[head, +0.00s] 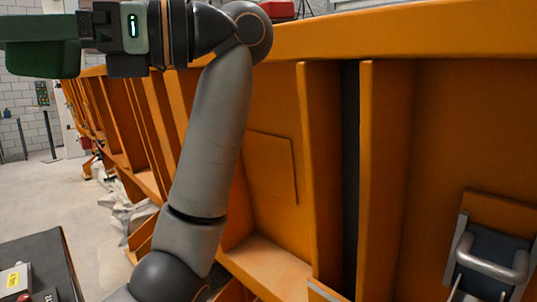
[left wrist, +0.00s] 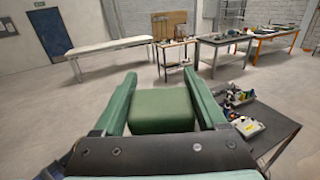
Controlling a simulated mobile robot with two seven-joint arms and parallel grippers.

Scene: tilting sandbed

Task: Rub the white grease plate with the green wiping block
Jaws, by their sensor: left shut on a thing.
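My left gripper (head: 40,29) is at the upper left of the head view, at the end of my raised arm. In the left wrist view, its two green fingers (left wrist: 163,98) are shut on the green wiping block (left wrist: 163,112), which sits between them. In the head view the block (head: 42,65) shows below the fingers, held in the air and apart from the orange structure. No white grease plate can be made out in either view. My right gripper is not in view.
A large orange ribbed steel structure (head: 270,165) fills the head view's middle and right, with a metal handle (head: 492,258) at lower right. A dark table (left wrist: 265,132) with several items stands right in the left wrist view. Workbenches stand farther back; open floor lies left.

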